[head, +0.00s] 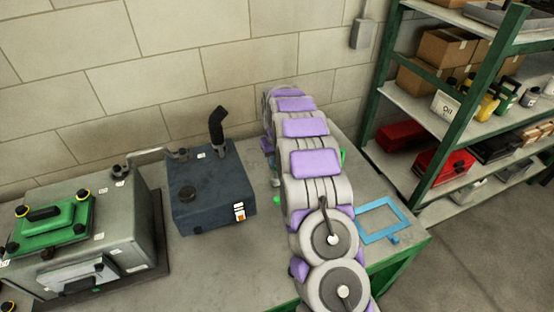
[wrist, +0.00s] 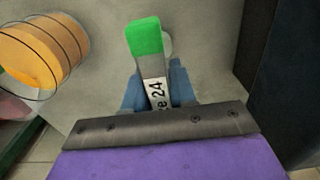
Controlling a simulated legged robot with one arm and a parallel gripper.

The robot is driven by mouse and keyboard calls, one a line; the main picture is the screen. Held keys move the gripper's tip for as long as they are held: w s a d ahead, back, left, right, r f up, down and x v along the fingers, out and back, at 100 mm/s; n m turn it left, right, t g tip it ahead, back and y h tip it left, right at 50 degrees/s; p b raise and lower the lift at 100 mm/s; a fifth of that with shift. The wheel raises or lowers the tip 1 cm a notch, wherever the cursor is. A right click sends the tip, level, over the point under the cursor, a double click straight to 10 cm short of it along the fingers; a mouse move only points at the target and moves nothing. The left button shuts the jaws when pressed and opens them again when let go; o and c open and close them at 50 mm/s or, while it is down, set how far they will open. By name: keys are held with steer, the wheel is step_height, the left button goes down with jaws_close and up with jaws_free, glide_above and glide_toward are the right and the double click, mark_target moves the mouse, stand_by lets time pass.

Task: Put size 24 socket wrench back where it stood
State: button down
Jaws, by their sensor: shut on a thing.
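The size 24 socket wrench (wrist: 155,75) shows in the wrist view as a grey tool with a bright green end and a label whose visible part reads "e 24". My gripper (wrist: 157,92) is shut on it, with bluish jaw parts on both sides of the tool. The green end points away from my wrist, over a grey surface. The tool's lower part is hidden behind the dark edge of my wrist.
A dark blue box (head: 210,190) with a black spout stands left of my arm on the grey workbench (head: 225,270). A blue square frame (head: 381,220) lies to the right. A green-topped machine (head: 85,235) stands far left. An orange cylinder (wrist: 40,52) shows in the wrist view. Shelves (head: 440,140) stand right.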

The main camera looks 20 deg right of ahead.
steer(key=shift+a+f, duration=0.25)
steer(key=shift+a, duration=0.55)
steer(key=c, duration=1.1)
jaws_free()
steer(key=shift+a+r, duration=0.1)
steer(key=shift+a, duration=0.1)
steer(key=shift+o, duration=1.3)
steer(key=shift+d, duration=0.4)
steer(key=shift+o, duration=0.2)
steer(key=shift+d, duration=0.4)
steer(key=shift+o, duration=2.2)
steer(key=shift+a, duration=0.3)
steer(key=shift+o, duration=0.4)
steer(key=shift+a, duration=0.35)
steer(key=shift+d, duration=0.1)
